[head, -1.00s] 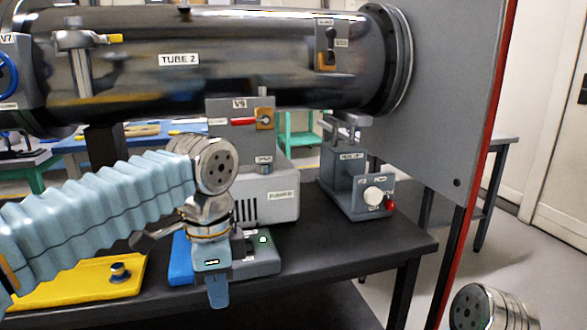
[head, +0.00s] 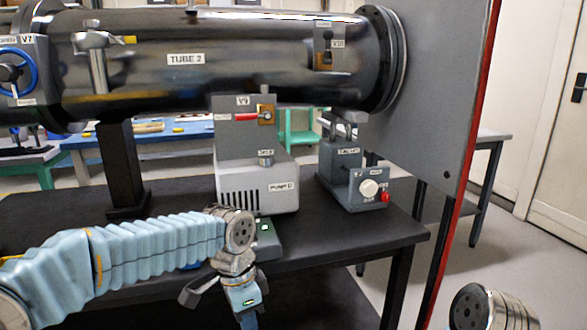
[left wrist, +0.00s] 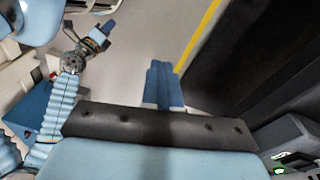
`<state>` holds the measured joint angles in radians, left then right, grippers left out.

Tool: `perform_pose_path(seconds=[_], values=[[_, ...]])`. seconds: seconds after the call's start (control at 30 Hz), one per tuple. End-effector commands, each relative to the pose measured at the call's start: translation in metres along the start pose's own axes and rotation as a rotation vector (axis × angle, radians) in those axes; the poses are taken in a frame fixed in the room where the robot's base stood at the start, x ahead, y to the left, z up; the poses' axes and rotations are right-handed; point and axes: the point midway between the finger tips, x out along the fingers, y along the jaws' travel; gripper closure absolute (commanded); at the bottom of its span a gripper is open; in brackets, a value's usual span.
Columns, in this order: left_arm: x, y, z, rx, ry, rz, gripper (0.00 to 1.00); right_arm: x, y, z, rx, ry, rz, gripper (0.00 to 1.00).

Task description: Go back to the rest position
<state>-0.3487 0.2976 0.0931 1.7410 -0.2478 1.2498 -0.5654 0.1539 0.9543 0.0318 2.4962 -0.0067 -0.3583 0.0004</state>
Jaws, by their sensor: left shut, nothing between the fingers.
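My left arm comes in from the left in the head view, with a pale blue sleeve and a metal wrist. Its gripper (head: 248,316) points down in front of the bench edge, its tips cut off by the lower picture edge. In the left wrist view its blue fingers (left wrist: 162,86) lie together with nothing between them, above grey floor. My right gripper (left wrist: 107,27) shows small at the upper left of the left wrist view; its jaw gap is too small to make out. In the head view only a metal part of my right arm shows at the lower right.
The black bench (head: 330,250) carries a pump box (head: 258,190) and a grey stand with a white knob and red button (head: 355,187). The large dark tube (head: 220,60) runs above. A grey device (head: 266,238) is partly behind my left wrist. Floor right of the bench is clear.

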Motion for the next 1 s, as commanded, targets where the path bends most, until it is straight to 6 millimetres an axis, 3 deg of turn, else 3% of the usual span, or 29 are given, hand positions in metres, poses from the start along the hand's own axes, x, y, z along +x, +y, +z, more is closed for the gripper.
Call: perform_pose_path(seconds=[0.17, 0.27, 0.3, 0.4, 0.5, 0.6, 0.7, 1.0], values=[[0.093, -0.012, -0.003, -0.159, 0.046, 0.066, 1.0, 0.0, 0.0, 0.0, 0.0, 0.0, 0.0, 1.0], [0.169, -0.011, 0.005, -0.321, 0.087, 0.12, 1.0, 0.0, 0.0, 0.0, 0.0, 0.0, 0.0, 1.0], [0.204, -0.006, 0.011, -0.407, 0.106, 0.145, 1.0, 0.0, 0.0, 0.0, 0.0, 0.0, 0.0, 1.0], [0.283, 0.014, 0.036, -0.649, 0.15, 0.196, 1.0, 0.0, 0.0, 0.0, 0.0, 0.0, 0.0, 1.0], [0.339, 0.042, 0.067, -0.89, 0.179, 0.222, 1.0, 0.0, 0.0, 0.0, 0.0, 0.0, 0.0, 1.0], [0.37, 0.066, 0.091, -1.07, 0.194, 0.225, 1.0, 0.0, 0.0, 0.0, 0.0, 0.0, 0.0, 1.0], [0.384, 0.082, 0.107, -1.181, 0.202, 0.22, 1.0, 0.0, 0.0, 0.0, 0.0, 0.0, 0.0, 1.0], [0.389, 0.087, 0.114, -1.233, 0.212, 0.21, 1.0, 0.0, 0.0, 0.0, 0.0, 0.0, 0.0, 1.0]])
